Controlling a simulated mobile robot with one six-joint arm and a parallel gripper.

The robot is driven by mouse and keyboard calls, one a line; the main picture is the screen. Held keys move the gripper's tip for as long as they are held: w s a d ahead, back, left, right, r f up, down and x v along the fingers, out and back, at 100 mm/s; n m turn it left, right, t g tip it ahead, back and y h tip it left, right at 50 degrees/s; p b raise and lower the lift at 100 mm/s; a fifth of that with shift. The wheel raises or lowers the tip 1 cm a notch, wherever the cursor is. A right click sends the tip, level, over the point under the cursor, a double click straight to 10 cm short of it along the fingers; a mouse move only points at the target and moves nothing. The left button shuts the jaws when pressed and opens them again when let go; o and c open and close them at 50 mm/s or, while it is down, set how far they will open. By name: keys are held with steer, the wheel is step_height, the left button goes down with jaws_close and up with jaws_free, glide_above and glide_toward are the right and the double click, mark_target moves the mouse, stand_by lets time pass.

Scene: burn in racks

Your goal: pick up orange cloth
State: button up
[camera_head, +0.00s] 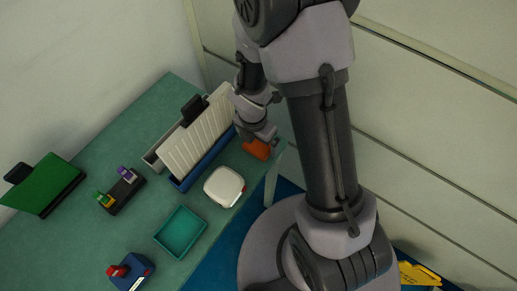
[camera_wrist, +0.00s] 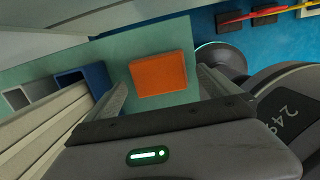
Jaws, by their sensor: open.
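The orange cloth (camera_head: 257,149) lies folded as a flat block near the right end of the green table, partly hidden by my arm in the head view. In the wrist view the orange cloth (camera_wrist: 158,74) shows whole, lying between the lines of my two fingers. My gripper (camera_wrist: 160,92) is open with a finger to each side of the cloth. Nothing is held. I cannot tell how far the fingertips are above the table.
A cream ribbed rack (camera_head: 197,132) with a blue bin (camera_head: 205,160) stands close left of the cloth. A white round-cornered box (camera_head: 224,186) and a teal tray (camera_head: 180,232) lie nearer the front. The table edge is close by, with a wall behind.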

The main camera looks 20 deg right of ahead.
step_height(320, 180, down, 2)
steer(key=shift+d+f+b, duration=0.1)
steer(key=shift+f+b, duration=0.15)
steer(key=shift+b, duration=0.2)
steer(key=shift+w+r, duration=0.1)
steer(key=shift+r, duration=0.1)
steer(key=c, duration=1.3)
steer(key=shift+r+p, duration=0.1)
steer(key=shift+p, duration=0.2)
